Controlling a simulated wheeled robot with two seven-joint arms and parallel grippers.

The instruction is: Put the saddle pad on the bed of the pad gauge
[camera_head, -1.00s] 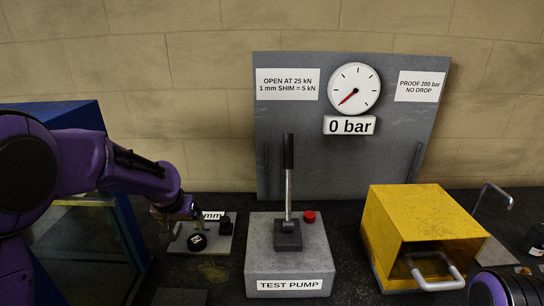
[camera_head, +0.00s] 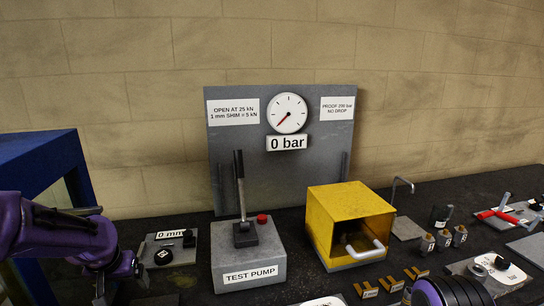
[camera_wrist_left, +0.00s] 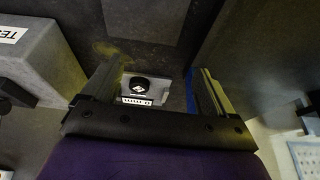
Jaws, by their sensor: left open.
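The saddle pad appears to be the black round disc with a white mark (camera_head: 163,257). It lies on the grey plate of the pad gauge (camera_head: 150,244), whose label reads 0 mm. I cannot tell whether it sits squarely on the bed. In the left wrist view the disc (camera_wrist_left: 151,85) lies flat on the plate, seen between my two fingers but beyond them. My left gripper (camera_wrist_left: 157,72) is open and empty. In the head view it is at the lower left, left of the gauge, partly hidden by its arm.
The test pump (camera_head: 247,262) with its upright lever stands right of the gauge. A yellow box (camera_head: 330,225) stands further right. Small brass parts (camera_head: 393,284), grey cylinders (camera_head: 443,238) and a red-handled tool (camera_head: 497,214) lie at the right. A blue frame (camera_head: 40,165) stands at the left.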

